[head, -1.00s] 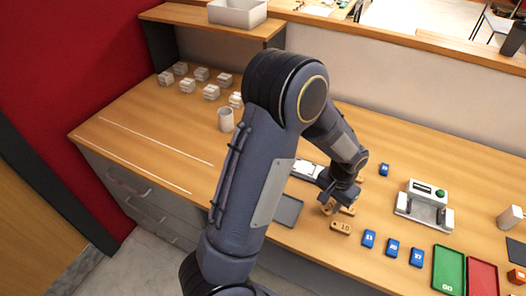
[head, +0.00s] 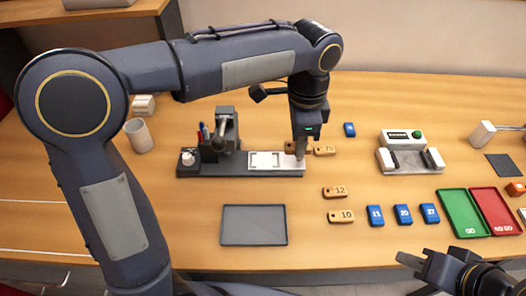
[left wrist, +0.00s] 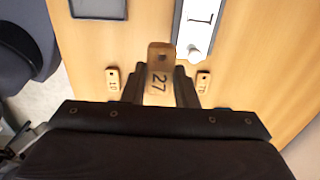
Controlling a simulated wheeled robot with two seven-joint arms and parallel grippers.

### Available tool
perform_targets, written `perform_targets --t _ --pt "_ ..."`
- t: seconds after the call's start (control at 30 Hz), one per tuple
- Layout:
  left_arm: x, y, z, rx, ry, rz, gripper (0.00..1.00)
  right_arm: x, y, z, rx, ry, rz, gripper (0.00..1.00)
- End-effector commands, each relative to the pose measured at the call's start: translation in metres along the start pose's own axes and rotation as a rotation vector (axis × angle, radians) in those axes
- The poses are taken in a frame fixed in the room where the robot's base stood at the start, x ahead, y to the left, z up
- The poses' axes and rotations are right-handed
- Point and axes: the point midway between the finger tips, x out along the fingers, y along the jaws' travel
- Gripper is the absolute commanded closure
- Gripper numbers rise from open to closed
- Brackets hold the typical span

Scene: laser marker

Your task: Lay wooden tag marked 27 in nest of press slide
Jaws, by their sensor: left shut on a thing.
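The wooden tag marked 27 (left wrist: 158,75) is held between the fingers of my left gripper (left wrist: 160,88), its holed end pointing away from the gripper. In the head view my left gripper (head: 300,155) points down at the right end of the press slide; the tag itself is hard to make out there. The press (head: 228,130) stands on a dark base with a white slide plate (head: 265,161) to its right. Part of the white slide (left wrist: 199,30) also shows in the left wrist view. My right gripper (head: 412,262) is at the lower right, away from the tags; its jaw opening is unclear.
Other wooden tags, including 12 (head: 335,192) and 10 (head: 341,216), lie right of the slide. Several blue tags (head: 403,214) lie near a green tray (head: 463,218) and a red tray (head: 494,211). An empty grey tray (head: 254,225) lies in front of the press.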

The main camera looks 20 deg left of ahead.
Motion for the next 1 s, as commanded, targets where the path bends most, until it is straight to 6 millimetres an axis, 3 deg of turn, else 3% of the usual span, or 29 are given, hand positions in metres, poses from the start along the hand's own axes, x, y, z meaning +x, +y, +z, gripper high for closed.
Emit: perform_targets --t 0.17,0.4,0.63,0.83,1.0 --pt "0.021 -0.030 0.036 -0.010 -0.002 0.002 0.99 -0.001 -0.001 -0.001 0.000 0.000 0.000 0.69" --pt "0.061 -0.051 0.059 -0.006 -0.001 0.002 0.99 0.001 0.000 0.001 0.000 -0.001 0.000 0.69" --pt "0.077 -0.059 0.069 -0.005 -0.002 0.002 0.99 0.001 0.000 0.001 0.000 -0.001 0.000 0.69" --pt "0.106 -0.061 0.071 -0.004 -0.002 0.002 0.99 0.003 0.001 0.002 0.000 -0.001 0.000 0.69" --pt "0.110 -0.061 0.070 -0.004 0.000 0.000 0.99 0.003 0.001 0.002 0.000 -0.001 0.000 0.69"
